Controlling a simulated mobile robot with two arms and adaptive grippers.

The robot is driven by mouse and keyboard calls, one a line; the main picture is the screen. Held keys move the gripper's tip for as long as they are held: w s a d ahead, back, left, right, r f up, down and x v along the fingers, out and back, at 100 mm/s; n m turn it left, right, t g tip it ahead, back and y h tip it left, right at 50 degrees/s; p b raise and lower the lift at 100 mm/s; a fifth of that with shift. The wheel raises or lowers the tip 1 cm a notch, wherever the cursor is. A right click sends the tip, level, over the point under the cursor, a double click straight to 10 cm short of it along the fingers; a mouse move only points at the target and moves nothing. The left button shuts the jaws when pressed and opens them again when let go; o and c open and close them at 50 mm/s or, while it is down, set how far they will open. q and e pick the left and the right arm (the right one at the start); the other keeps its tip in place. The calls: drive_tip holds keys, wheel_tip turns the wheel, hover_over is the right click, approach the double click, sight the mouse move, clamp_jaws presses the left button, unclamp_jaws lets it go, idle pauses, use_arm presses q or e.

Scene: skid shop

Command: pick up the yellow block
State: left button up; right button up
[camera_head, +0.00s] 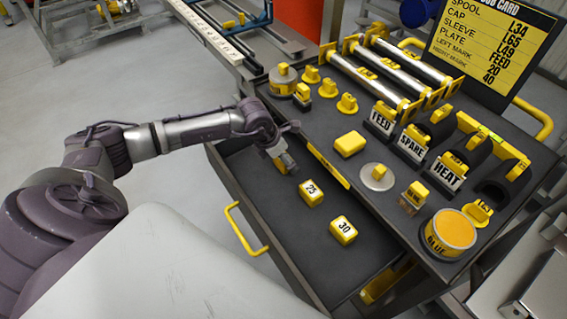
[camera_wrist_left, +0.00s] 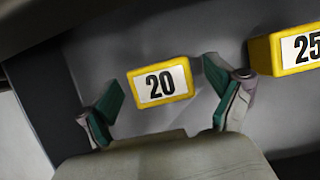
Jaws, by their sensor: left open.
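A yellow block with a white "20" label (camera_wrist_left: 160,83) lies on the dark drawer floor, in the middle of the left wrist view. My left gripper (camera_wrist_left: 161,76) is open, with one green-padded finger to each side of this block and not visibly touching it. In the head view my left gripper (camera_head: 284,163) is over the open drawer and largely hides that block. Yellow blocks labelled "25" (camera_head: 311,193) and "30" (camera_head: 343,230) lie nearer in the drawer. The "25" block (camera_wrist_left: 290,50) also shows at the right of the wrist view. A plain yellow block (camera_head: 350,144) sits on the bench top.
The open drawer (camera_head: 262,214) has a yellow handle (camera_head: 243,229). The bench edge bears a yellow strip (camera_head: 328,165) close to my gripper. The bench top holds rollers, yellow-topped pieces, FEED, SPARE and HEAT holders, and a BLUE tin (camera_head: 447,236).

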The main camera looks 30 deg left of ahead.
use_arm(q)
drive_tip(key=c, duration=1.3)
